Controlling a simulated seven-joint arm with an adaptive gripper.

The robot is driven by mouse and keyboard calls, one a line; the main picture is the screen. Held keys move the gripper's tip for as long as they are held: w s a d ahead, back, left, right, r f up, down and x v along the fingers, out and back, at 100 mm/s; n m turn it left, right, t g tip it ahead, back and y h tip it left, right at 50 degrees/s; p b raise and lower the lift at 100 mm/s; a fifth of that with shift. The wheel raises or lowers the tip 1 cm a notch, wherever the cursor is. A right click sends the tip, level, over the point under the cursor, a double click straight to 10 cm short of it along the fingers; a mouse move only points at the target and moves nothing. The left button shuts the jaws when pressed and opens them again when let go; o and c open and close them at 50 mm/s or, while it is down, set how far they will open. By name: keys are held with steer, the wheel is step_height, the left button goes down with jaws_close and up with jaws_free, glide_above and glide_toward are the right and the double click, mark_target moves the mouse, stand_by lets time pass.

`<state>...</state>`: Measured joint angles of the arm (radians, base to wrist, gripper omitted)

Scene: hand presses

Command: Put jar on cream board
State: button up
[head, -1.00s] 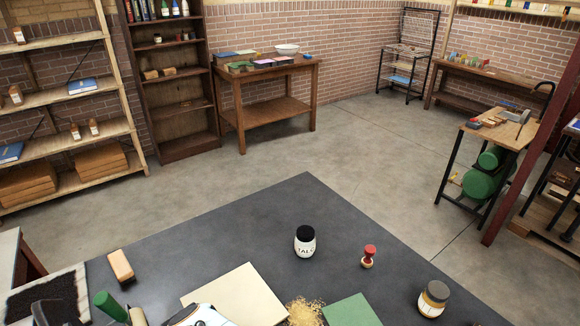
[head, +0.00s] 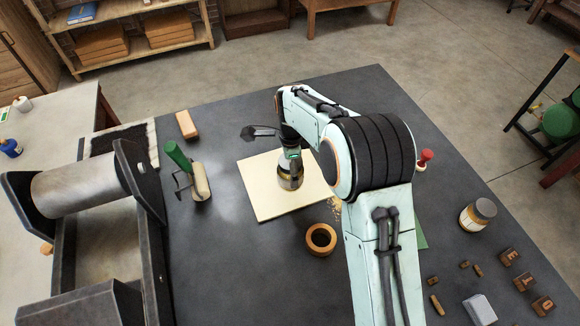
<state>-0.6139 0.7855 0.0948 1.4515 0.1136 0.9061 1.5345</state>
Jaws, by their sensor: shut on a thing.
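The cream board (head: 262,202) lies flat on the dark table, left of my arm. My gripper (head: 290,172) points down over the board's upper right part. It is shut on a small jar (head: 290,182) with a brownish-gold band, mostly covered by the fingers and wrist. The jar is at or just above the board; I cannot tell whether it touches. Another jar (head: 477,214), with a grey lid and amber band, stands at the right of the table. The white jar with a black lid from the earlier head view cannot be made out separately.
A roller press (head: 85,195) stands at the left. A green-handled tool (head: 186,165) and a tan block (head: 186,124) lie left of the board. A wooden ring (head: 321,239) is just below it. A red stamp (head: 425,158) and letter blocks (head: 524,281) are at the right.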

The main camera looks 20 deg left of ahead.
steer(key=f, duration=0.1)
steer(key=w+a+f, duration=0.2)
steer(key=shift+w+f, duration=0.2)
steer(key=shift+f, duration=0.05)
steer(key=shift+w+f, duration=0.1)
steer(key=shift+f, duration=1.5)
steer(key=shift+f, duration=0.15)
steer(key=o, duration=1.2)
steer(key=shift+o, duration=0.2)
